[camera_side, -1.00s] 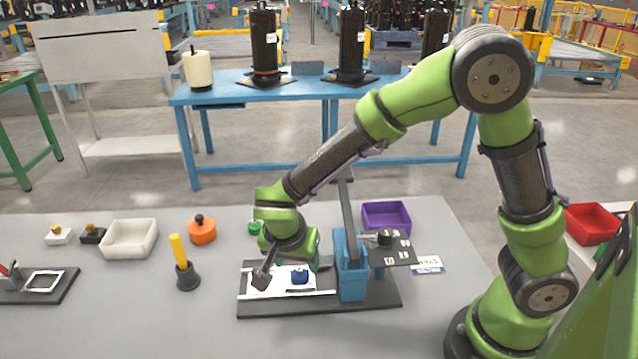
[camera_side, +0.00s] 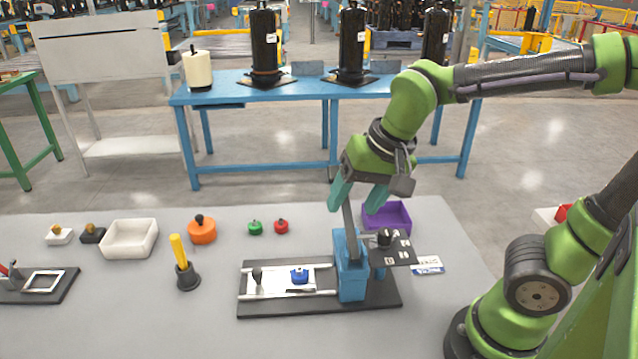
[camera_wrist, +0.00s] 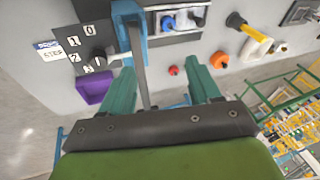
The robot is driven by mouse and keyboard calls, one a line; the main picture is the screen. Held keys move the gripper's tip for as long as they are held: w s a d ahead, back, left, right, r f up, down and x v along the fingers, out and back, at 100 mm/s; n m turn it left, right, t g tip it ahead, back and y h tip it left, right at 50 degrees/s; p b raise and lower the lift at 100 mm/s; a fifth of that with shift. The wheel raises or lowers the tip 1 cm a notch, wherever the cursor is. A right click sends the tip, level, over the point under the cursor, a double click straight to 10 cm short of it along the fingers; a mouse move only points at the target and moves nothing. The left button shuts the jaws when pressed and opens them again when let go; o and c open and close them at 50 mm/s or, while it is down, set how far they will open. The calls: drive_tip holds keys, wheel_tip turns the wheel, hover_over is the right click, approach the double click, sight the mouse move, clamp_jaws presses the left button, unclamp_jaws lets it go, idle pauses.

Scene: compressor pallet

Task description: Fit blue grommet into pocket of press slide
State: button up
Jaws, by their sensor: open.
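The blue grommet (camera_side: 299,275) sits on the white press slide (camera_side: 275,284), in the slide's right part; it looks seated there, but I cannot see the pocket under it. The grommet also shows in the wrist view (camera_wrist: 168,23). A dark knob (camera_side: 257,276) stands on the slide's left part. The blue press frame (camera_side: 350,265) with its grey lever (camera_side: 349,222) rises at the slide's right. My gripper (camera_side: 355,200) is open and empty, raised above and behind the press. In the wrist view the lever lies between its teal fingers (camera_wrist: 163,92).
A purple bin (camera_side: 387,216) and a dial plate (camera_side: 392,252) are right of the press. Green (camera_side: 255,227) and red (camera_side: 281,226) grommets lie behind the slide. An orange knobbed piece (camera_side: 201,230), a white bin (camera_side: 129,238) and a yellow-handled tool (camera_side: 181,262) stand left.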

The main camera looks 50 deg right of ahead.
drive_tip(key=shift+s+d+r+n+t+y, duration=0.15)
drive_tip(key=shift+s+d+r+n+t, duration=0.2)
drive_tip(key=shift+s+n+t, duration=0.25)
drive_tip(key=shift+s+d+r+n+t+y, duration=0.25)
drive_tip(key=shift+s+d+n+t, duration=0.2)
drive_tip(key=shift+s, duration=0.3)
drive_tip(key=shift+s+d+r+n+t+y, duration=0.1)
drive_tip(key=shift+s+d+r+n+t, duration=0.25)
drive_tip(key=shift+s+n+t, duration=0.25)
